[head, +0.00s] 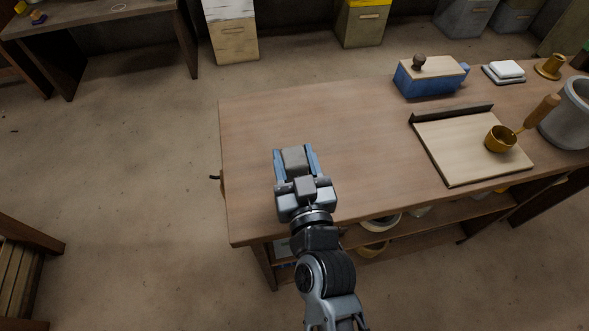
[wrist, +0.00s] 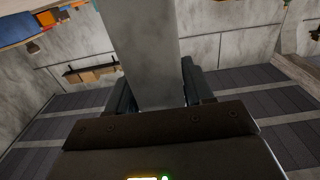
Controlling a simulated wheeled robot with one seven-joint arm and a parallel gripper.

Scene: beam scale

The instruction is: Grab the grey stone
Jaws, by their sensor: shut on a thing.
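The grey stone (head: 294,158) is a blocky grey piece between the two blue fingers of my gripper (head: 296,162) in the head view. My gripper is shut on it, over the left part of the wooden table. In the wrist view the stone (wrist: 145,50) rises as a tall grey block between the dark fingers (wrist: 155,90). The wrist view shows walls and floor behind it, and no table top under it. The gripper covers the lower part of the stone in the head view.
The wooden table (head: 260,125) is bare around my gripper. A shelf below holds bowls.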

